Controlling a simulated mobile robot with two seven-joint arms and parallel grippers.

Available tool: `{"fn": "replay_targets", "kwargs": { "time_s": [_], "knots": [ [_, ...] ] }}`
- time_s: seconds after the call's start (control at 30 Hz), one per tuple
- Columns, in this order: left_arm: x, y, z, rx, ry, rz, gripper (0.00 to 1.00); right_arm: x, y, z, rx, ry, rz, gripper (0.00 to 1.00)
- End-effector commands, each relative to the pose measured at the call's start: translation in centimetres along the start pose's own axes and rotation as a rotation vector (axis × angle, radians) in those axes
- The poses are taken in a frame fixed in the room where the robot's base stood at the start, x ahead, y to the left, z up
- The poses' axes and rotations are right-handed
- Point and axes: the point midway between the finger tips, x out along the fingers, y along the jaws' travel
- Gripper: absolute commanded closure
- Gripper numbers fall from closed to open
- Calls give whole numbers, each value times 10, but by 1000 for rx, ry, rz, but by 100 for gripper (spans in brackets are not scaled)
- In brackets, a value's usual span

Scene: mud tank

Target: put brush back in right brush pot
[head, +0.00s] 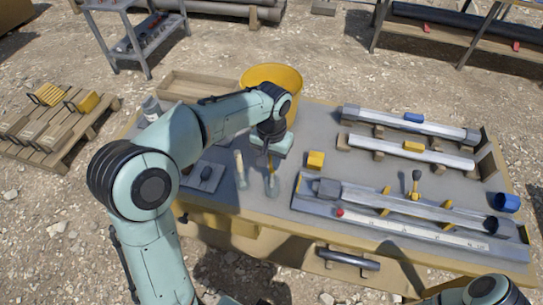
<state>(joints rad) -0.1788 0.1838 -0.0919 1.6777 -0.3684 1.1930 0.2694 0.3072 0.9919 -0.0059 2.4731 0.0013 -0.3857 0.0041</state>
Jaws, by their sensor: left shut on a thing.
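My left gripper (270,153) reaches over the grey-topped bench and points down, shut on the thin tan handle of a brush (269,166). The brush hangs upright below the jaws, and its upper part is hidden by the gripper. The right brush pot (271,187), small and greyish, is directly under it. The brush's lower end overlaps the pot's mouth; I cannot tell how deep it is inside. The left brush pot (242,183) stands just to the left with another tan-handled brush (238,160) upright in it. My right gripper is out of view.
A yellow bucket (283,77) stands behind the gripper. A yellow block (316,160) lies right of the pots. A dark tool on a plate (206,174) lies left. Metal rails and a long trough (400,205) fill the bench's right side.

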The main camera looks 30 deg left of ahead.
Motion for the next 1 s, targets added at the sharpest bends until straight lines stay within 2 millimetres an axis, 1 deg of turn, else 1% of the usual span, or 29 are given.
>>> {"fn": "replay_targets", "kwargs": {
  "time_s": [0.13, 0.47, 0.5, 0.53, 0.57, 0.87, 0.97, 1.0],
  "knots": [
    [5, 0, 0, 0, 0, 0, 100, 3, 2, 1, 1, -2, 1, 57],
    [5, 0, 0, 0, 0, 0, 100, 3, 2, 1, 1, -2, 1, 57],
    [5, 0, 0, 0, 0, 0, 67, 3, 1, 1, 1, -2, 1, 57],
    [5, 0, 0, 0, 0, 0, 58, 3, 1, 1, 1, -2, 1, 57],
    [5, 0, 0, 0, 0, 0, 51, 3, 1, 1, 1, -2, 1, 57],
    [4, 0, 0, 0, 1, 0, 51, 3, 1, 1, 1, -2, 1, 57],
    [-4, 0, -1, 0, 2, 1, 51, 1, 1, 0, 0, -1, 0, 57],
    [-9, 0, -1, 0, 3, 1, 51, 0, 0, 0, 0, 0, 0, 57]
  ]
}}
